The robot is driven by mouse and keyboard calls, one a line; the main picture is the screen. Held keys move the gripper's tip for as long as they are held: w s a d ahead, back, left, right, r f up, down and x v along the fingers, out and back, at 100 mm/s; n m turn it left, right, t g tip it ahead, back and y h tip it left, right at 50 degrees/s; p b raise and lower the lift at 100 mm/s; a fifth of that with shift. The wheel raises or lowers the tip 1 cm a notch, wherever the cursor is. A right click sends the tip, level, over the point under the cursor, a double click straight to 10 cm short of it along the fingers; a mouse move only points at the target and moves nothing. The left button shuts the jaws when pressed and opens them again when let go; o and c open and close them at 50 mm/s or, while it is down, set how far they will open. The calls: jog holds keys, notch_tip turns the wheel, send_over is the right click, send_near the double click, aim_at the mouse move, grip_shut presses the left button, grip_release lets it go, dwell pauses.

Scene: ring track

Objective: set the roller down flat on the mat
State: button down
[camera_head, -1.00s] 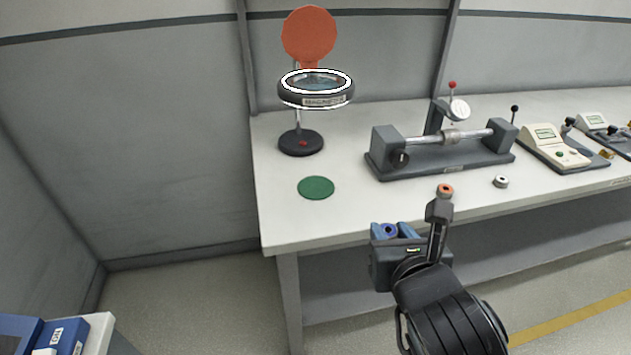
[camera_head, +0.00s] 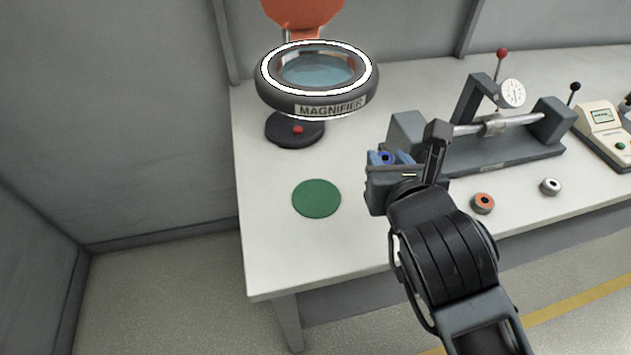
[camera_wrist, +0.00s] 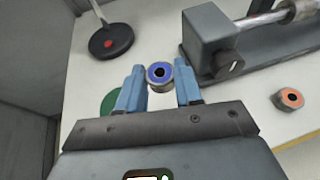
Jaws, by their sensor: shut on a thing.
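The roller in my gripper is a short metal ring with a blue face and a dark bore. It shows between the fingertips in the wrist view (camera_wrist: 159,76) and small in the head view (camera_head: 387,158). My gripper (camera_head: 391,158) has blue fingers shut on it, one at each side, in the wrist view (camera_wrist: 160,90). The gripper is above the bench, to the right of the mat. The mat is a flat green disc (camera_head: 316,199) lying bare on the bench. In the wrist view the mat (camera_wrist: 110,102) is partly hidden behind the left finger.
A ring magnifier (camera_head: 317,108) on a dark base (camera_head: 290,132) stands behind the mat. A grey shaft fixture with dial (camera_head: 512,93) is right of my gripper. An orange-faced roller (camera_head: 483,204) and a white-faced roller (camera_head: 551,187) stand on the bench (camera_head: 270,240) to the right.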

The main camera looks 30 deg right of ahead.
jog(key=b, duration=0.1)
send_over(317, 205)
notch_tip(317, 205, down, 6)
jog(key=shift+f, duration=0.25)
jog(key=shift+f+b, duration=0.45)
jog(key=shift+f, duration=1.6)
jog(key=shift+f, duration=0.1)
jog(key=c, duration=0.8)
grip_release()
jog(key=shift+o, duration=0.2)
jog(key=v, duration=1.2)
jog(key=shift+a, duration=0.1)
